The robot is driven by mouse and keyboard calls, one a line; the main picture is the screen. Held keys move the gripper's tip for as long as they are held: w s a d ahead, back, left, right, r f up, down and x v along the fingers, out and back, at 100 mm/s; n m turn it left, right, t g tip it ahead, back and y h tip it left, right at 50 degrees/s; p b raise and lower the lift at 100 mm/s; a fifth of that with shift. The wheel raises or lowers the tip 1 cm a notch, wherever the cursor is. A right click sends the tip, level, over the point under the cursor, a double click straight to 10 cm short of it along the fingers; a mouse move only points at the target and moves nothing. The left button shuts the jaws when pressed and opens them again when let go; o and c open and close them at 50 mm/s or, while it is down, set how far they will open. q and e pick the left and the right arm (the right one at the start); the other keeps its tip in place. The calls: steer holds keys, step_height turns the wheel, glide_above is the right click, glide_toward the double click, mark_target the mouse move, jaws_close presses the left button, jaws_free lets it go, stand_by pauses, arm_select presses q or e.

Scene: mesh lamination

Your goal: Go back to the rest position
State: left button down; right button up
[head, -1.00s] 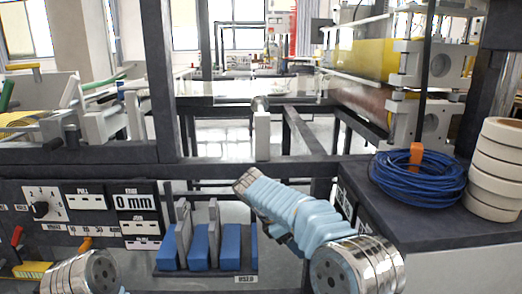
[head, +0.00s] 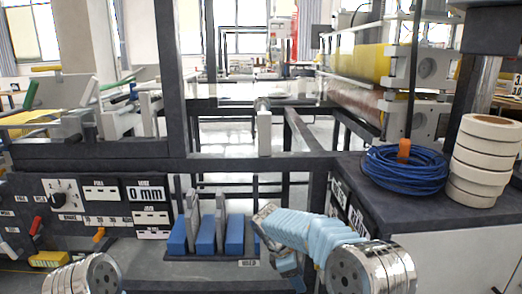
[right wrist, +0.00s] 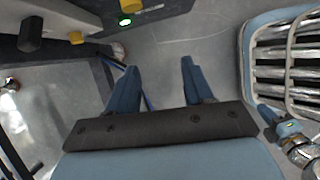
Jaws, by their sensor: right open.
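My right arm (head: 310,235), in a pale blue ribbed cover, comes in from the lower right in the head view. It is bent in front of the machine frame, just right of the blue-block holder. In the right wrist view my right gripper (right wrist: 159,66) has its two blue fingers apart. Nothing is between them; grey floor shows behind. Of my left arm only a silver joint (head: 85,274) shows at the lower left in the head view. My left gripper is out of the picture.
The tray (head: 205,271) with upright blue blocks (head: 206,236) stands left of my right arm. A control panel (head: 100,208) is at the left. A blue cable coil (head: 405,170) and stacked white rolls (head: 484,160) lie on the right table (head: 400,207).

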steer(key=s+f+m+g+y, duration=0.1)
steer(key=s+f+m+y, duration=0.1)
steer(key=s+f, duration=0.35)
steer(key=s+f+m+y, duration=0.2)
steer(key=f+m, duration=0.1)
steer(key=f, duration=0.6)
steer(key=s+f+m+g+y, duration=0.1)
steer(key=s+f+m+y, duration=0.1)
steer(key=s+f, duration=0.35)
steer(key=s+f+m+t+y, duration=0.1)
steer(key=s+f+m, duration=0.2)
steer(key=s+m, duration=0.3)
steer(key=s+f+m+t+y, duration=0.1)
steer(key=s+f+m+y, duration=0.1)
steer(key=s+m, duration=0.4)
steer(key=s+f, duration=0.1)
steer(key=s, duration=0.2)
steer(key=shift+s+d+f+t, duration=0.15)
steer(key=shift+d+f+t, duration=0.05)
steer(key=shift+f+t, duration=0.1)
